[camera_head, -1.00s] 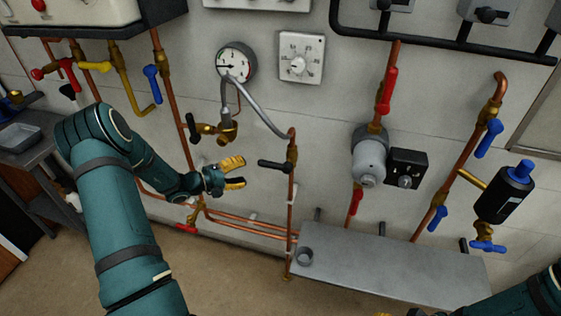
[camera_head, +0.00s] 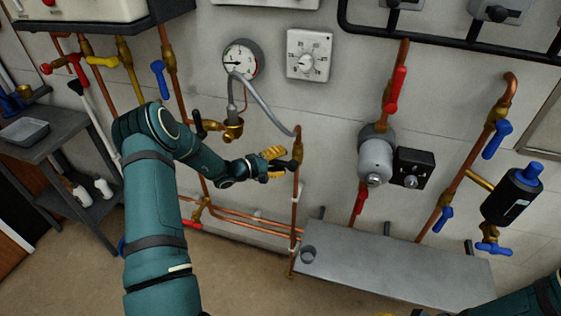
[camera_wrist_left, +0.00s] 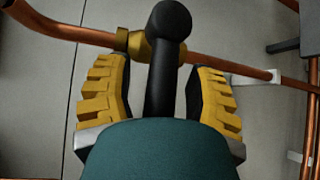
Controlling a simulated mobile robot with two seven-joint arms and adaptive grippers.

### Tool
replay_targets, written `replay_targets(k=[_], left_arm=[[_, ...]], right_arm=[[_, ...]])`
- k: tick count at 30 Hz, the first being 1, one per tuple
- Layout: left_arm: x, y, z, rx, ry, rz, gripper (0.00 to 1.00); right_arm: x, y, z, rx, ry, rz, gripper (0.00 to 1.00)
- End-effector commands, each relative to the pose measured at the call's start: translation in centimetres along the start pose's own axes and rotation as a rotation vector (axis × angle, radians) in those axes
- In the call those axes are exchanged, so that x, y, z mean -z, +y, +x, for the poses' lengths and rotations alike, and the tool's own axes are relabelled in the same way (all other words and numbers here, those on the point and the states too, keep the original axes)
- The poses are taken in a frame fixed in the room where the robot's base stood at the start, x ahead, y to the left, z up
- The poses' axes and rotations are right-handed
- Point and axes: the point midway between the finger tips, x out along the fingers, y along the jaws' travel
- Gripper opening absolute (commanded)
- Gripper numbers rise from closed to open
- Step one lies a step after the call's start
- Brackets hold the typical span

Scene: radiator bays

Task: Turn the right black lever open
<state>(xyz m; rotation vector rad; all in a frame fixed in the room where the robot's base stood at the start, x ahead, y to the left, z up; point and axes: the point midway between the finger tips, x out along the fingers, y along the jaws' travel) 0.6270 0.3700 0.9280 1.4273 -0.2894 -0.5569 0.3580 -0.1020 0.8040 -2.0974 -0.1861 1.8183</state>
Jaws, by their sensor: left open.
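The right black lever (camera_head: 287,164) sits on a brass valve (camera_head: 298,152) in a vertical copper pipe, below the grey hose. It points left, across the pipe. My left gripper (camera_head: 279,163) is around it with yellow fingers above and below. In the left wrist view the lever (camera_wrist_left: 160,85) lies between the open fingers (camera_wrist_left: 160,85), with a gap on each side. Its hub stands in front of the brass valve body (camera_wrist_left: 136,43). The lever's near end is hidden behind the gripper's palm. Of my right arm, only part shows at the lower right; its gripper is barely visible at the bottom edge.
Another black lever (camera_head: 196,123) hangs left of the brass fitting (camera_head: 232,128), above my forearm. A pressure gauge (camera_head: 242,60) and a dial box (camera_head: 309,54) are on the wall above. A grey bench (camera_head: 400,265) with a small cup (camera_head: 308,253) stands below right.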

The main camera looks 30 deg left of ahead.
Motion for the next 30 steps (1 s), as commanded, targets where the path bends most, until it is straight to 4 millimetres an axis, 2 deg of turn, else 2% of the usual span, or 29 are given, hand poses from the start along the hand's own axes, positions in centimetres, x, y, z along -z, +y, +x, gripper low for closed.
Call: replay_targets(k=[2,5,7,23,30], left_arm=[[0.0,0.0,0.0,0.0,0.0,0.0,0.55],[0.0,0.0,0.0,0.0,0.0,0.0,0.25],[0.0,0.0,0.0,0.0,0.0,0.0,0.01],[0.0,-0.3,0.0,-0.026,-0.008,-0.028,0.0],[0.1,-0.9,0.0,-0.068,-0.019,-0.072,0.0]], right_arm=[[0.0,0.0,0.0,0.0,0.0,0.0,0.47],[0.0,0.0,0.0,0.0,0.0,0.0,0.47],[0.0,0.0,0.0,0.0,0.0,0.0,0.47],[-0.3,0.2,0.6,0.001,-0.006,-0.002,0.47],[-0.8,0.7,1.7,0.002,-0.015,-0.005,0.47]])
